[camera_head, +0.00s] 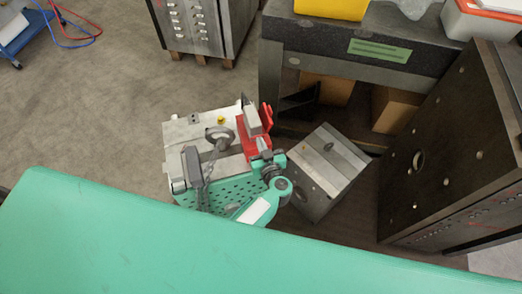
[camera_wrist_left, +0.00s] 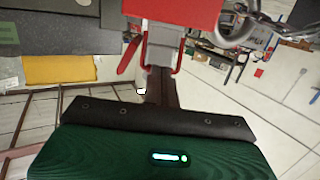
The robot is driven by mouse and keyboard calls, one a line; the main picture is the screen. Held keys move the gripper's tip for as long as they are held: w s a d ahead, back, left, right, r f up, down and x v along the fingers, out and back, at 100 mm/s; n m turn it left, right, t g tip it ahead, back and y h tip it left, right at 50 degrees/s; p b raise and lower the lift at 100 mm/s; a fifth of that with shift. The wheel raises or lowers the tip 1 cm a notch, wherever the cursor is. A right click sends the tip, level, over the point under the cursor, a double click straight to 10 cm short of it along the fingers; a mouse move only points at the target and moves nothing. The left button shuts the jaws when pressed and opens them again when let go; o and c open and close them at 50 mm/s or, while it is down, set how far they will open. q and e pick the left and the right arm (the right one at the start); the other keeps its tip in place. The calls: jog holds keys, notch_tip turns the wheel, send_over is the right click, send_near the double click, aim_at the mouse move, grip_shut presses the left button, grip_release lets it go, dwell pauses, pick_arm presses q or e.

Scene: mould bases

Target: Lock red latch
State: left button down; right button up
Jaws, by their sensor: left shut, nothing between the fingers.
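The red latch (camera_head: 268,117) stands at the right side of a pale mould base (camera_head: 185,143), with a grey block beside its upright red lever. My left gripper (camera_head: 262,144) is shut and empty, just below the latch at the mould base's right edge. In the left wrist view the dark closed fingers (camera_wrist_left: 161,88) point up toward a grey metal piece with red side bars. A red block (camera_wrist_left: 175,12) is cut off by the top edge, and a red lever (camera_wrist_left: 128,55) leans to the left. Whether the fingertips touch the latch is unclear. My right gripper is out of view.
A grey block (camera_head: 325,162) stands close to the right of my arm. A dark plate with holes (camera_head: 455,150) stands further right, and a dark workbench (camera_head: 350,42) is behind. A grey ring handle (camera_head: 219,134) sits on the mould base. Floor at the left is open.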

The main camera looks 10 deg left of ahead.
pick_arm(q)
jog(key=p+v, duration=0.2)
jog(key=v, duration=0.3)
jog(key=shift+r+p, duration=0.1)
jog(key=shift+p, duration=0.25)
dwell(0.3)
dwell(0.4)
